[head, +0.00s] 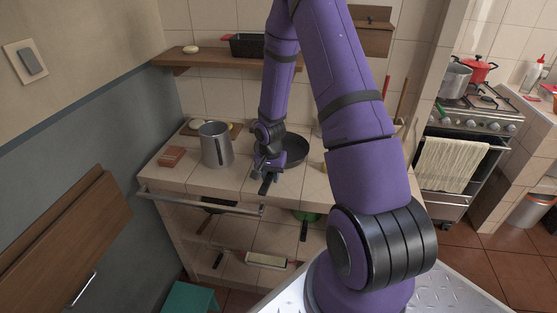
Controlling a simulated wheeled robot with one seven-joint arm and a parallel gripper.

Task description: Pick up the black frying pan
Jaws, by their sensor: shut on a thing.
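The black frying pan (294,151) sits on the tiled counter (233,181), just right of my gripper. My arm hides its left part. Its dark handle (265,187) points toward the front edge of the counter. My gripper (268,174) is at the handle, shut on it. The fingertips are small and dark in this view, so the exact grip is hard to see. I cannot tell whether the pan touches the counter or is slightly raised.
A metal pot (215,146) stands close left of my gripper, with a reddish-brown block (172,157) further left. A metal rail (200,202) runs along the counter front. A wooden shelf (200,60) with a black tray (246,45) hangs above. The stove (470,121) is at the right.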

